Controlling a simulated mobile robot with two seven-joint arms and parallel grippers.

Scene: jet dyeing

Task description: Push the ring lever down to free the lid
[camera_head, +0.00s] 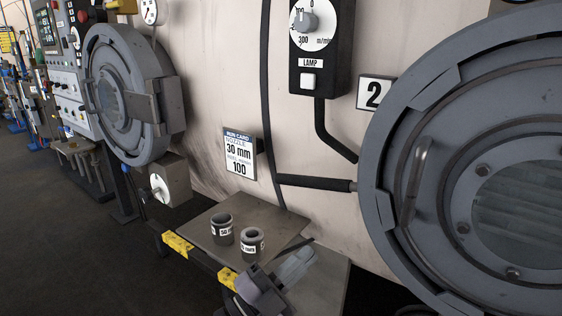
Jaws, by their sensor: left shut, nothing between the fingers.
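The large round grey lid (490,200) with a dark bar handle (414,185) fills the right side. A thick grey ring (385,125) surrounds it. The ring lever (316,183), a dark rod with a black grip, sticks out level to the left from the ring. My left gripper (300,258) is low in the middle, below the lever and apart from it. Its fingers are shut and empty, pointing up and right over the bench. My right gripper is not in view.
A metal bench (205,222) with yellow-marked edges holds two labelled nozzle rings, one (222,229) left of the other (252,244). A run card (239,154) reads 30 mm and 100. A black control box (321,60) hangs above. Another round door (125,95) stands left.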

